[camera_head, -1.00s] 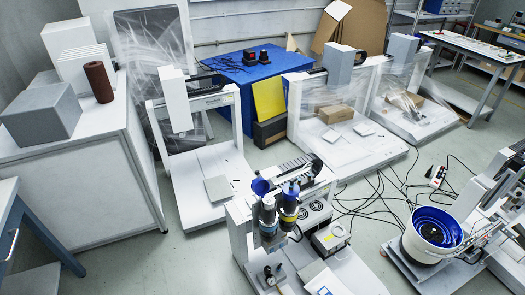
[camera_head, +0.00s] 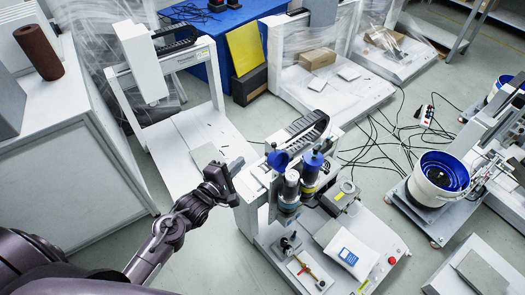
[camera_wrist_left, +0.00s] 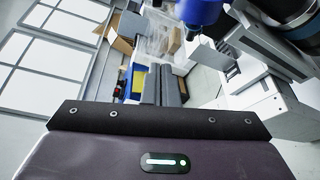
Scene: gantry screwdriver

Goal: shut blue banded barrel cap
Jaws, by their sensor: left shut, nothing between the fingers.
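Two dark barrels hang side by side on the front of the gantry head. The left barrel (camera_head: 290,187) has its pale top showing. Its blue cap (camera_head: 278,160) stands tilted up behind that top, so it looks open. The right barrel (camera_head: 308,184) has a yellow band and a blue cap seated on top. My left gripper (camera_head: 236,164) is shut and empty, a short way left of the open cap and apart from it. In the left wrist view the shut fingers (camera_wrist_left: 162,85) point forward, with a blue cap (camera_wrist_left: 202,12) above and to the right. My right gripper is not in view.
The gantry's white frame (camera_head: 247,219) stands just right of my left forearm. A cable chain (camera_head: 301,131) runs behind the barrels. A white bucket with a blue inside (camera_head: 437,180) is at the right.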

